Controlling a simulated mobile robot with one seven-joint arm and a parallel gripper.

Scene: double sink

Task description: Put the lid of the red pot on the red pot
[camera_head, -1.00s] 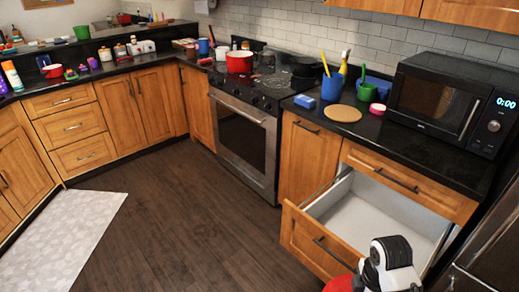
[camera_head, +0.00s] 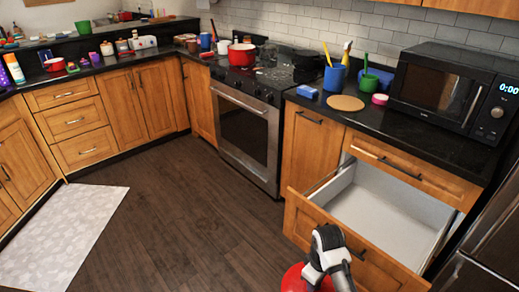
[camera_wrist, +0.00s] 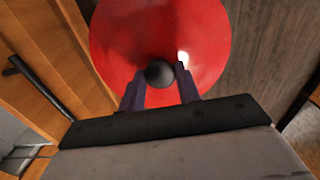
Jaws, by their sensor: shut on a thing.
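The red pot (camera_head: 241,56) stands upright and open on the stove at the back, far from my gripper. My gripper (camera_wrist: 160,92) is shut on the black knob of the red lid (camera_wrist: 130,38). In the wrist view the lid's round red top fills the upper middle. In the head view the lid (camera_head: 294,279) shows at the bottom edge, partly hidden by my arm, in front of the open drawer. The fingertips are hidden in the head view.
An open drawer (camera_head: 390,215) juts out below the right counter, close to the lid. The microwave (camera_head: 440,88), a blue cup (camera_head: 334,78) and a round tan board (camera_head: 346,103) are on that counter. Dark pans stand on the stove's right. The middle floor is clear.

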